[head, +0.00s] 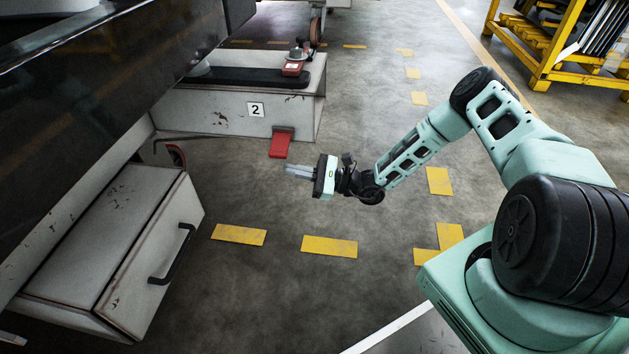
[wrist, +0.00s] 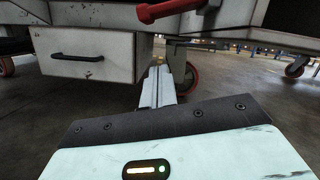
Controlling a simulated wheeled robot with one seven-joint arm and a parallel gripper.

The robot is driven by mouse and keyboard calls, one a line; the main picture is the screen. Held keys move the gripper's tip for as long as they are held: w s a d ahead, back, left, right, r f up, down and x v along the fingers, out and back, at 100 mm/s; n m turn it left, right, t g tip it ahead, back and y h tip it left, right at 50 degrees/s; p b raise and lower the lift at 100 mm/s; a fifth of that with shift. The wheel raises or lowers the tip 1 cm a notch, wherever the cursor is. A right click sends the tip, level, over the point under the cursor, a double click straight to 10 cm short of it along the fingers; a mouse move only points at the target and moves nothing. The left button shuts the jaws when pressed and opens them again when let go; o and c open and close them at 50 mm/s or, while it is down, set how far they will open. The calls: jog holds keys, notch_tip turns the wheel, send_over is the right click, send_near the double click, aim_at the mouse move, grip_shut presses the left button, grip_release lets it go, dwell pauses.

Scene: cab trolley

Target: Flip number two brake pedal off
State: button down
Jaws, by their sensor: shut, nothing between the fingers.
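The red brake pedal (head: 281,145) sticks out from the low front edge of the trolley part labelled 2 (head: 256,109) in the head view. It tilts downward toward the floor. A red bar that looks like this pedal shows at the top of the wrist view (wrist: 168,10). My gripper (head: 288,170) is shut and empty. In the head view its fingertips point left, just below the pedal in the picture, with a small gap between them. The shut fingers (wrist: 160,78) also show in the wrist view. I cannot tell the exact height between fingertips and pedal.
A grey drawer box with a black handle (head: 172,254) stands at the left. A caster wheel (wrist: 187,76) shows beyond the fingers. A yellow rack (head: 560,50) is at the back right. The floor around my gripper is clear.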

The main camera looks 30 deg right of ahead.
aim_at(286, 156)
jog(key=shift+s+a+r+b, duration=0.1)
jog(key=shift+a+r+b, duration=0.2)
jog(key=shift+r, duration=0.4)
jog(key=shift+s+a+r+b, duration=0.1)
jog(key=shift+a+r+b, duration=0.2)
jog(key=shift+r, duration=0.35)
jog(key=shift+s+a+r+b, duration=0.1)
jog(key=shift+a+r+b, duration=0.15)
jog(key=shift+r, duration=0.45)
jog(key=shift+r+m+p, duration=0.25)
jog(key=shift+m+p, duration=0.25)
jog(key=shift+p, duration=0.4)
